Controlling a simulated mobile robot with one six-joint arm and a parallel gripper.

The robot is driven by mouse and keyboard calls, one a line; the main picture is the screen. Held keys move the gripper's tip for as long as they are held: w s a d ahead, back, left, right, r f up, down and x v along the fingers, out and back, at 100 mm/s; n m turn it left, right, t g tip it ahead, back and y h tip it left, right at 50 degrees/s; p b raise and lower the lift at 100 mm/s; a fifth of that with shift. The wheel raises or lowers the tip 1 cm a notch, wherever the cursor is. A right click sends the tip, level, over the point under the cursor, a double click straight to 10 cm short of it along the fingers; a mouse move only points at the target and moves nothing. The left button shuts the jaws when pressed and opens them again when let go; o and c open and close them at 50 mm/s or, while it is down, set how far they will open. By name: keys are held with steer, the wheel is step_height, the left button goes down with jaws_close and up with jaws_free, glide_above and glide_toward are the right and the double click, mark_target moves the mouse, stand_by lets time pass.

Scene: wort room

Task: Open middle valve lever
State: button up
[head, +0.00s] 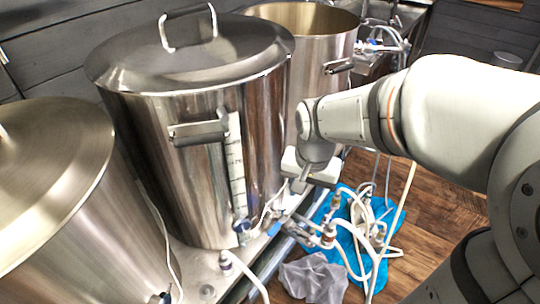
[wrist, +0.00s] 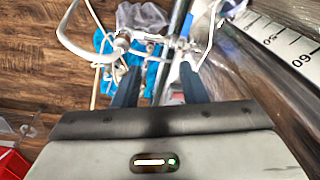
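The middle kettle (head: 200,130) is a tall steel pot with a lid. Near its foot are a blue-handled fitting (head: 241,227) and a small blue lever (head: 275,228) on the valve piping. I cannot tell for sure which is the middle valve lever. My gripper (head: 299,186) hangs at the kettle's lower right, above the piping and apart from the blue parts. In the wrist view my gripper (wrist: 160,76) has its two dark fingers spread with nothing between them. Valve fittings (wrist: 150,37) lie beyond the fingertips. A small blue piece (wrist: 187,26) shows there, too small to identify.
White hoses (head: 350,240) and fittings lie over a blue cloth (head: 378,212) on the wooden floor (head: 435,205). A grey cloth (head: 313,278) lies nearby. A lidded kettle (head: 60,190) stands left and an open kettle (head: 318,60) behind. A red object (wrist: 12,163) shows at lower left.

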mark_target(274, 229)
steer(key=w+a+f+m+b, duration=0.1)
steer(key=a+f+b, duration=0.1)
steer(key=f, duration=0.2)
steer(key=w+a+f+m+b, duration=0.1)
steer(key=w+a+f, duration=0.1)
steer(key=f, duration=0.3)
steer(key=w+a+f+m+g+b, duration=0.1)
steer(key=a+f+b, duration=0.1)
steer(key=f, duration=0.3)
steer(key=shift+w+a+f+b, duration=0.1)
steer(key=shift+w+a+b, duration=0.2)
steer(key=shift+w+b, duration=0.1)
steer(key=shift+m, duration=0.3)
step_height(274, 229, down, 8)
steer(key=shift+r+b, duration=0.25)
steer(key=shift+b, duration=0.65)
jaws_close()
